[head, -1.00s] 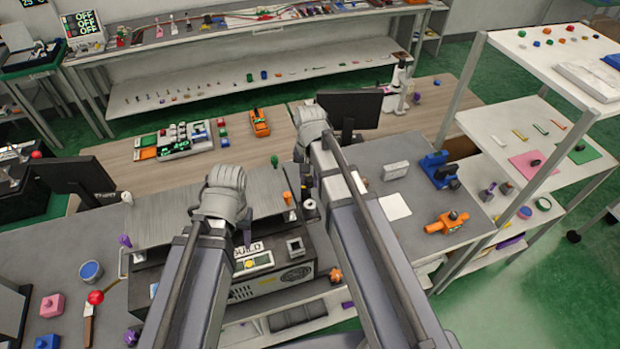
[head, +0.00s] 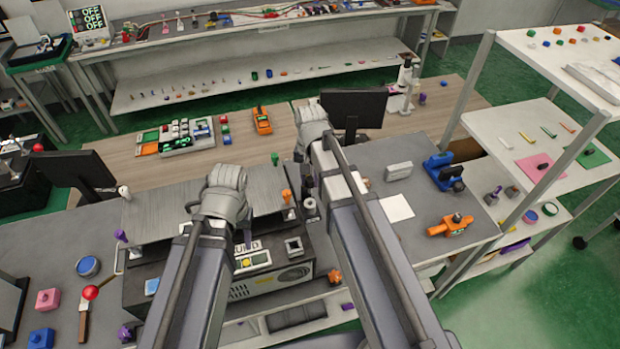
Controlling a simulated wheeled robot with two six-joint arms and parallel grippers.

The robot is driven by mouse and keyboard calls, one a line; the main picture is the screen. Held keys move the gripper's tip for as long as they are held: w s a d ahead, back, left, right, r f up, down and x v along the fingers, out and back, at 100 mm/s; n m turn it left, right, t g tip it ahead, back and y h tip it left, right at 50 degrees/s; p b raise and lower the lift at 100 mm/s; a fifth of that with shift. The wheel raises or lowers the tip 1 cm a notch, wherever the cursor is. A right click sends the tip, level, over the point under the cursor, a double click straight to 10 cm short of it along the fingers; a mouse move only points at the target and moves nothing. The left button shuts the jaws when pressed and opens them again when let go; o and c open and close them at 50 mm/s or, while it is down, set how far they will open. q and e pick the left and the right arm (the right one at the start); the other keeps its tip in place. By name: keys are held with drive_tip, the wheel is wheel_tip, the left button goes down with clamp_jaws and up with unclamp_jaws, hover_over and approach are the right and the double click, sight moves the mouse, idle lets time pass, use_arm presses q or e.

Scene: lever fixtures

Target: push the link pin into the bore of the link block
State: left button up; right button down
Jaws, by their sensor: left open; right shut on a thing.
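My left gripper (head: 243,226) is open above the front left part of a dark box-shaped unit with a grey top. My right gripper (head: 305,180) is shut near the right end of that unit, by a dark upright post with a pale round collar (head: 310,207). What it holds is mostly hidden by the hand and too small to make out. A grey block with a square dark opening (head: 293,246) sits on the unit's front ledge, right of the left gripper. I cannot tell for sure which pieces are the link pin and link block.
An orange peg (head: 286,196) stands near the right gripper, and a purple peg (head: 121,236) at the unit's left. A blue fixture (head: 443,171) and an orange fixture (head: 450,226) stand on the right bench. A monitor (head: 352,108) stands behind the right gripper.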

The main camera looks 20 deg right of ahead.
use_arm(q)
drive_tip(key=b, duration=0.4)
hover_over(244, 260)
drive_tip(key=shift+w+d+f, duration=0.1)
drive_tip(key=shift+f, duration=0.95)
drive_tip(key=shift+w+d+f, duration=0.1)
drive_tip(key=shift+f, duration=0.95)
use_arm(e)
drive_tip(key=shift+f, duration=2.15)
use_arm(q)
drive_tip(key=shift+f+b, duration=1.55)
drive_tip(key=shift+f, duration=0.25)
use_arm(e)
drive_tip(key=shift+f, duration=1.75)
use_arm(q)
drive_tip(key=shift+s+f, duration=0.15)
use_arm(e)
drive_tip(key=shift+s+f, duration=0.1)
drive_tip(key=shift+f, duration=0.05)
